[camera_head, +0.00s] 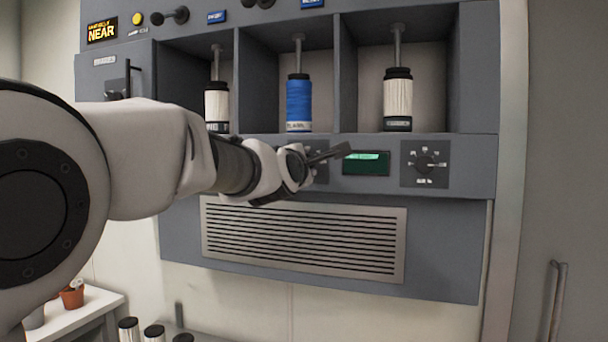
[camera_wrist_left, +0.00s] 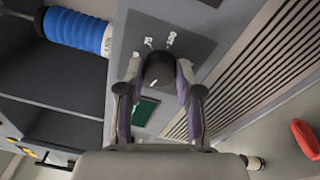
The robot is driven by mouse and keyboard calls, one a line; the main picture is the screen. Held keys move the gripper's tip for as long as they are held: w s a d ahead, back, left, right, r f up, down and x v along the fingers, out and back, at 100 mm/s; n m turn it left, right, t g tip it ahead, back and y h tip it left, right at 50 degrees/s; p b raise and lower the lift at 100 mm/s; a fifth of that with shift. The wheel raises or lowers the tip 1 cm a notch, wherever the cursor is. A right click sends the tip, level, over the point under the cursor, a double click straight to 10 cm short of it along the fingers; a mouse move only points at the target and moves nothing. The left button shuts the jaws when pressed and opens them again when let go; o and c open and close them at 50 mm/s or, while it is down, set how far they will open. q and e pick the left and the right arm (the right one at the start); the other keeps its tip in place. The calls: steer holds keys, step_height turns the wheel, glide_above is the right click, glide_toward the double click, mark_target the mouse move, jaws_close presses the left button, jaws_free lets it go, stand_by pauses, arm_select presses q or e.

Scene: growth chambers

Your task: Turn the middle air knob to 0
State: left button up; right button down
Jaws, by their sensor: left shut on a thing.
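The middle air knob (camera_wrist_left: 158,68) is a round black knob on a dark dial plate (camera_wrist_left: 187,43) with white marks, in the left wrist view. My left gripper (camera_wrist_left: 158,78) has its two fingers on either side of the knob and is shut on it. In the head view my left gripper (camera_head: 328,153) is at the panel below the blue canister (camera_head: 298,103) and hides the knob and most of its plate. The marks are too small to read, so the setting cannot be told. My right gripper is not in view.
White canisters (camera_head: 398,98) stand in the bays above. A vent grille (camera_head: 303,238) lies below. A red object (camera_wrist_left: 305,138) shows in the wrist view.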

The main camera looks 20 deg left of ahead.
arm_select(q)
steer(key=shift+n+b, duration=0.35)
steer(key=shift+n, duration=1.25)
steer(key=o, duration=1.2)
steer(key=shift+c, duration=0.2)
steer(key=shift+w, duration=0.1)
